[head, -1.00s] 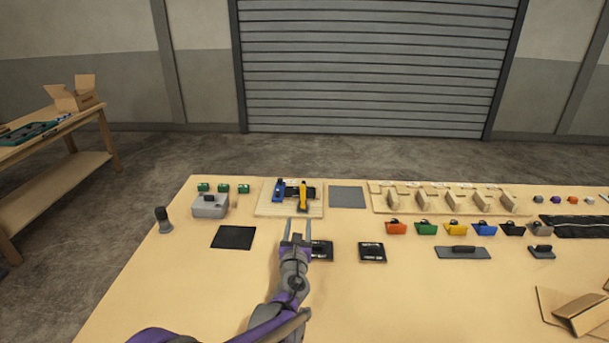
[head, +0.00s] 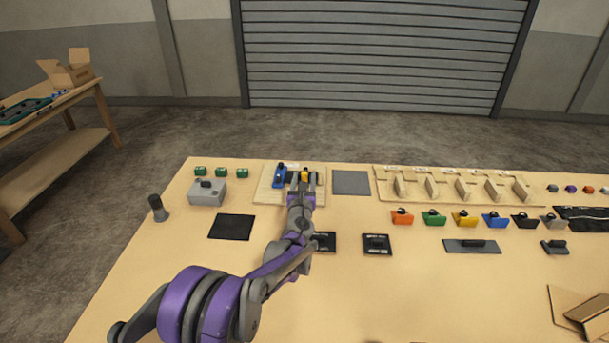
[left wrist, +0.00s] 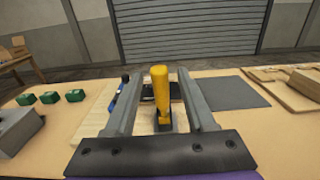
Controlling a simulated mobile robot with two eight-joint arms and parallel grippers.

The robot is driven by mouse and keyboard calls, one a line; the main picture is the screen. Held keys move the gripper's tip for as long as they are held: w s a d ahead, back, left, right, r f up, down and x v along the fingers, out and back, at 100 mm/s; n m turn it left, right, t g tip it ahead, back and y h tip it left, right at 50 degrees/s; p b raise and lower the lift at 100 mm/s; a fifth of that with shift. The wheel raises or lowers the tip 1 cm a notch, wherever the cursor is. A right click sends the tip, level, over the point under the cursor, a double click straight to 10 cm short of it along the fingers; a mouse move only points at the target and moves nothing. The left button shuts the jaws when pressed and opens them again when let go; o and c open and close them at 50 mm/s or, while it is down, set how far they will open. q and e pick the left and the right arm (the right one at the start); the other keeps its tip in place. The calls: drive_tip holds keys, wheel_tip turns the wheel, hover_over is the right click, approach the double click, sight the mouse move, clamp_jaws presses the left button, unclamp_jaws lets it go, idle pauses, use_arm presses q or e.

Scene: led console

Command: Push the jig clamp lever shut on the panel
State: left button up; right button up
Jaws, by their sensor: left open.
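The jig is a light wooden board (head: 264,194) near the back of the table, with a blue part (head: 280,176) on its left side and a dark panel on it, mostly hidden by my arm in the head view. The yellow clamp lever (left wrist: 161,90) stands up between the two fingers of my left gripper (left wrist: 158,98) in the left wrist view. In the head view only its tip (head: 305,173) shows past the gripper. My left gripper is open over the jig, with a gap on each side of the lever. My right gripper is not in view.
A grey box (head: 207,193) and several green blocks (head: 221,171) stand left of the jig. A grey mat (head: 351,183) lies right of it. Two black plates, a black mat (head: 231,227) and several coloured blocks lie nearer on the table.

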use_arm(q)
drive_tip(key=shift+w, duration=0.9)
drive_tip(key=shift+c, duration=0.3)
clamp_jaws()
idle(0.6)
